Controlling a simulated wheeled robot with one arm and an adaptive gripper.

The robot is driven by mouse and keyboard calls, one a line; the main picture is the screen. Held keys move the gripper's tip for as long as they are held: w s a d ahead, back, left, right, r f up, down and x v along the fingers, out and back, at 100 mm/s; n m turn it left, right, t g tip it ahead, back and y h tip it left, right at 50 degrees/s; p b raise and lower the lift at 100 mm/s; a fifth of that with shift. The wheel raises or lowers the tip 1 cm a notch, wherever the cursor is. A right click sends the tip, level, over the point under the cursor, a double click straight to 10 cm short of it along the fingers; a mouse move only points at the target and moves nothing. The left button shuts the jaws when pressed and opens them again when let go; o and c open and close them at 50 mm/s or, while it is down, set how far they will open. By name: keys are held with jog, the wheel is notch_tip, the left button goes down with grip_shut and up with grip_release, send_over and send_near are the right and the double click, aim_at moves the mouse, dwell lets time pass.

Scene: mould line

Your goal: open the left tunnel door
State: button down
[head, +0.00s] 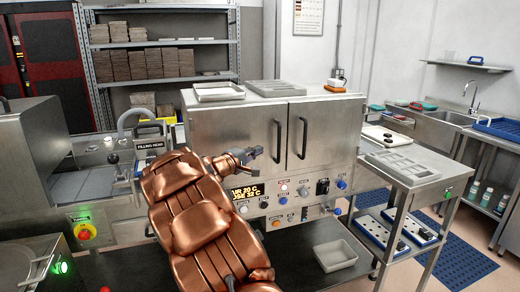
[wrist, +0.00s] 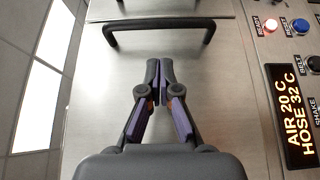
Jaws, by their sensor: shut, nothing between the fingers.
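The left tunnel door (head: 225,125) is a flat steel panel on the front of a steel cabinet, and it is closed. Its dark bar handle (head: 278,141) stands upright near its right edge; in the wrist view the handle (wrist: 158,24) runs across the top. My gripper (head: 257,152) is in front of the left door, to the left of the handle. In the wrist view my gripper's fingertips (wrist: 160,66) are together and empty, pointing toward the handle with a gap between. Whether they touch the door is unclear.
The right door (head: 325,130) is closed, with its own handle (head: 303,138) beside the left one. A control panel (head: 290,195) with buttons and a display lies below the doors. Trays (head: 219,92) rest on top. A trolley (head: 405,172) stands at the right.

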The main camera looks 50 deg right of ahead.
aim_at(272, 145)
jog(key=d+p, duration=0.1)
jog(key=d, duration=0.2)
jog(key=d+p, duration=0.2)
jog(key=d, duration=0.2)
jog(key=shift+s+d, duration=0.2)
jog(key=shift+d, duration=0.5)
jog(key=shift+s, duration=0.15)
